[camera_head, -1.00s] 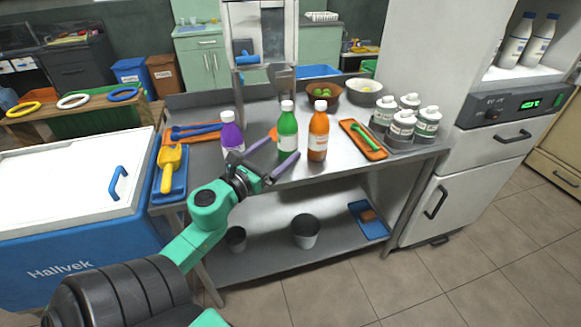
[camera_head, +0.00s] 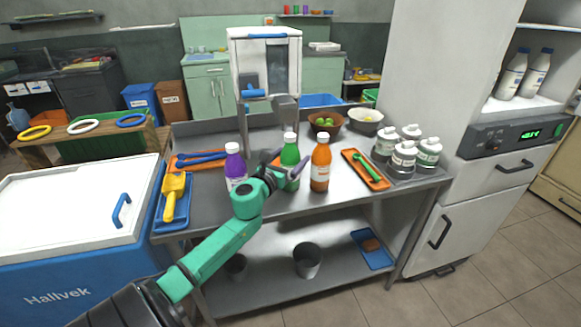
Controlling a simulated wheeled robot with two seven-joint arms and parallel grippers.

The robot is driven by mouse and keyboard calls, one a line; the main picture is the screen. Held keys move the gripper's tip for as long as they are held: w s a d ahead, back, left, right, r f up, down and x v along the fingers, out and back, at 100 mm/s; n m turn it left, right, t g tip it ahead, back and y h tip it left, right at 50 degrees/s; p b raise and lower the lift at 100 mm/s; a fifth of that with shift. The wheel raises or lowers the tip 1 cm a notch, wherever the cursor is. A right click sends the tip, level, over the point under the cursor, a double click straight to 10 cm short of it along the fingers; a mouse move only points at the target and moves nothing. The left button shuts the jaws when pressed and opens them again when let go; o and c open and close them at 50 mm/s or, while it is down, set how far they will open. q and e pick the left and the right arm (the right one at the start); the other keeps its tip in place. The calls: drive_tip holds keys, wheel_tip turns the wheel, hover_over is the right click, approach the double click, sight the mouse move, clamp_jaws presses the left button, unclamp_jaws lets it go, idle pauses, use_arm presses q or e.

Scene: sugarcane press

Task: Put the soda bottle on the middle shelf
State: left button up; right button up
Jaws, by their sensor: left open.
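Three bottles with white caps stand upright on the steel table (camera_head: 215,201): a purple one (camera_head: 234,168), a green one (camera_head: 290,153) and an orange one (camera_head: 320,165). I cannot tell which of them is the soda bottle. My left gripper (camera_head: 283,170) is open, with its fingers at the green bottle, one on either side as seen from here. The gripper hides the green bottle's lower part, and I cannot tell whether the fingers touch it. My right gripper is not in view. The table's lower shelf (camera_head: 270,283) is below.
An orange tray (camera_head: 352,156) with a green tool and several white-capped containers (camera_head: 403,157) stand right of the bottles. A press (camera_head: 262,70) stands behind. A blue tray with a yellow scoop (camera_head: 173,195) is at left. A white fridge unit (camera_head: 480,190) with milk bottles (camera_head: 511,75) is at right.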

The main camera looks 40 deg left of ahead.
use_arm(q)
drive_tip(key=shift+r, duration=0.1)
clamp_jaws()
